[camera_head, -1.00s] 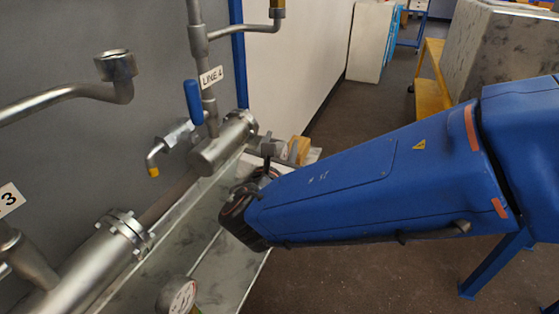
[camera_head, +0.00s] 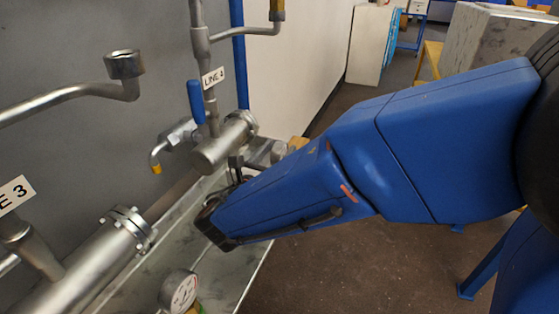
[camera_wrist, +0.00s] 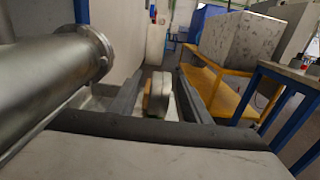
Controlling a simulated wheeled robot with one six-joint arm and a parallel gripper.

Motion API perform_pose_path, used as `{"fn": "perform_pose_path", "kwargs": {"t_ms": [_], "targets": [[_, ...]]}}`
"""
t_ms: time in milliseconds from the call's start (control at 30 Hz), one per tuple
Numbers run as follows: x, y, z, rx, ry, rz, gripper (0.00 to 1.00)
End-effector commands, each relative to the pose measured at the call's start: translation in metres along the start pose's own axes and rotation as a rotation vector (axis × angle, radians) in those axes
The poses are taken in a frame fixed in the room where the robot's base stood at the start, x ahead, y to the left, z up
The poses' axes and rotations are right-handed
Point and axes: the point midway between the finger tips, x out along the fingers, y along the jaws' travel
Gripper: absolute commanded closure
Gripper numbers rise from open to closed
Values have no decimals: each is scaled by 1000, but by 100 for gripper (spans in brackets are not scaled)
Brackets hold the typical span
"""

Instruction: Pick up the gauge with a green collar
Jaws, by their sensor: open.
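A round gauge (camera_head: 180,290) with a white dial sits on the pale ledge at the bottom of the head view. A small greenish-yellow part, perhaps its collar, shows below the dial, mostly cut off by the frame edge. Another gauge-like metal piece with a yellow part (camera_head: 297,143) is farther along the ledge. In the wrist view a silver disc with a yellow-brown side (camera_wrist: 160,95) shows between the fingers, apart from them. My gripper (camera_wrist: 159,78) is open and empty above the ledge. In the head view my own arm hides most of it.
A flanged vessel (camera_head: 225,143) stands left of my gripper, close to it, with a blue-handled valve (camera_head: 195,100). Another flanged vessel (camera_head: 90,260) lies nearer at lower left. The ledge (camera_head: 225,270) is bare beside the near gauge. Yellow shelving (camera_wrist: 215,85) stands right.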

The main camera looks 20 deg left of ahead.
Motion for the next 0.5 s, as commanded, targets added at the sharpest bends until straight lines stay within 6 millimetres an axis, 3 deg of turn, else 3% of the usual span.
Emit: {"fn": "perform_pose_path", "kwargs": {"t_ms": [333,500], "targets": [[40,0,0,1,1,-2,56],[50,0,0,0,1,0,56]]}}
